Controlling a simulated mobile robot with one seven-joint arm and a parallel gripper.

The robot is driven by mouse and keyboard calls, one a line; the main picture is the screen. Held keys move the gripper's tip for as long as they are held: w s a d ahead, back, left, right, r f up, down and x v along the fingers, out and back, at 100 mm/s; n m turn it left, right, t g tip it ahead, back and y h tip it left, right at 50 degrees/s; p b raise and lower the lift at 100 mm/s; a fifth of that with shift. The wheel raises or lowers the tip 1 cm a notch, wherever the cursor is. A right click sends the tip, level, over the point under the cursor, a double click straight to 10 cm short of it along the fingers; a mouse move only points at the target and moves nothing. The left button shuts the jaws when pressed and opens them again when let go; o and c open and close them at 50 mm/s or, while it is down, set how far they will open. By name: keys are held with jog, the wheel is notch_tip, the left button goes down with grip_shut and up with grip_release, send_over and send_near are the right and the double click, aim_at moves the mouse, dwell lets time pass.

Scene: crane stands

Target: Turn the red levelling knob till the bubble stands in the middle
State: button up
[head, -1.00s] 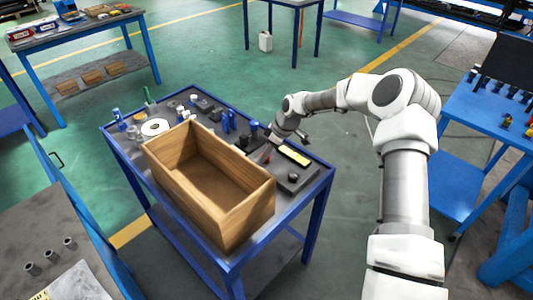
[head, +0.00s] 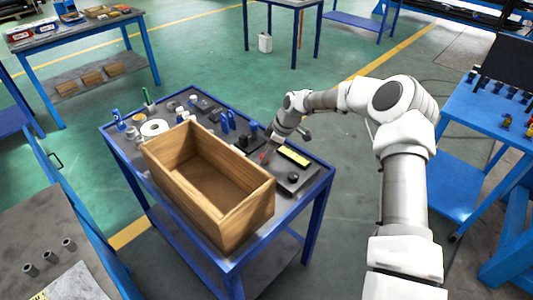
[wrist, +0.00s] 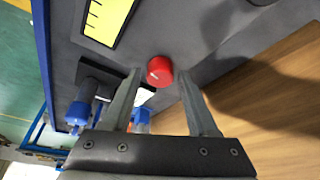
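The red levelling knob (wrist: 160,71) shows in the wrist view with a pale mark on its top. In the head view only a small red spot (head: 263,157) shows beside the box. My gripper (wrist: 160,73) is open, with one fingertip on each side of the knob and small gaps between; I cannot tell whether the tips are down at knob height. The yellow level with black scale marks (wrist: 107,18) is partly in the wrist view. It also shows whole in the head view (head: 294,155). The bubble cannot be made out in either view.
A wooden box (head: 245,222) stands close to the knob; its wall (wrist: 275,95) fills the right of the wrist view. Blue clamps (head: 228,121) and small parts crowd the blue-framed bench's far side. A dark round knob (head: 293,177) sits near the level.

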jog(key=shift+o, duration=0.5)
jog(key=shift+r, duration=0.25)
jog(key=p+v, duration=0.1)
jog(key=v, duration=1.6)
jog(key=shift+d, duration=0.15)
jog(key=shift+s, duration=0.1)
